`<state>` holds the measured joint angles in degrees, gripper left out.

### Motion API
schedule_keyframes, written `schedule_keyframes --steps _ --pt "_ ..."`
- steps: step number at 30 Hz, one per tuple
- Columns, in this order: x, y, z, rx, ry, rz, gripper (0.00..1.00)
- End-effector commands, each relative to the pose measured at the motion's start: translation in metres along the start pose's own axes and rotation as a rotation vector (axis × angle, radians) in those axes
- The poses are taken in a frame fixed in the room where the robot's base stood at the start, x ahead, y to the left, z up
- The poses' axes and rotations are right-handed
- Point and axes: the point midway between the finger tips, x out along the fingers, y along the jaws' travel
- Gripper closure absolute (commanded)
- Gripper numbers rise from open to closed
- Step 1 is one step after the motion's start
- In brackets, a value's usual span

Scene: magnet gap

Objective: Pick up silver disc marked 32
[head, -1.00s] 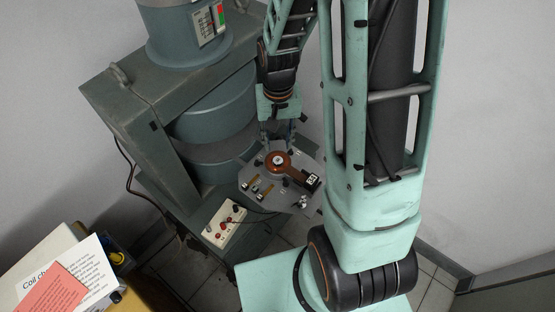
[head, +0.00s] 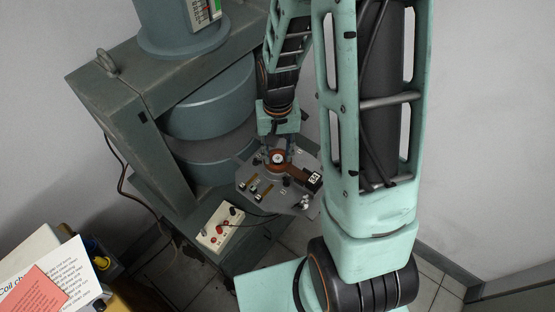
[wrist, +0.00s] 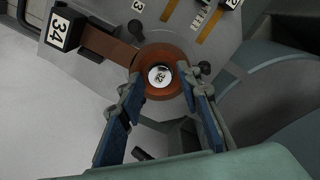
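The silver disc marked 32 (wrist: 160,77) sits in the middle of a round copper-brown ring (wrist: 163,58) in the wrist view. In the head view the disc (head: 278,157) is small, on the grey plate (head: 252,170) in front of the magnet. My gripper (wrist: 161,86) is open, with one blue finger on each side of the ring and disc. In the head view my gripper (head: 277,148) points down, with its fingertips close around the ring. I cannot tell whether the fingers touch the ring.
A copper-brown arm runs from the ring to a block marked 34 (wrist: 62,28). Brass strips and dark knobs lie on the plate. The large magnet (head: 208,105) stands close at the left. A cream box with red knobs (head: 221,225) sits below the plate.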

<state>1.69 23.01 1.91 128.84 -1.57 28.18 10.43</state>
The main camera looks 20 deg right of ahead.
Motion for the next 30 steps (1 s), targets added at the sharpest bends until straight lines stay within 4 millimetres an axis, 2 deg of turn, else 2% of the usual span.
schedule_keyframes --steps 4,12,19,30 --pt "-0.001 0.000 0.000 0.000 0.000 0.000 0.69" --pt "-0.001 0.000 0.000 0.000 0.000 0.000 0.99" --pt "-0.007 0.000 -0.001 0.000 0.001 0.000 1.00" --pt "-0.037 0.000 0.000 0.000 0.001 0.000 1.00"
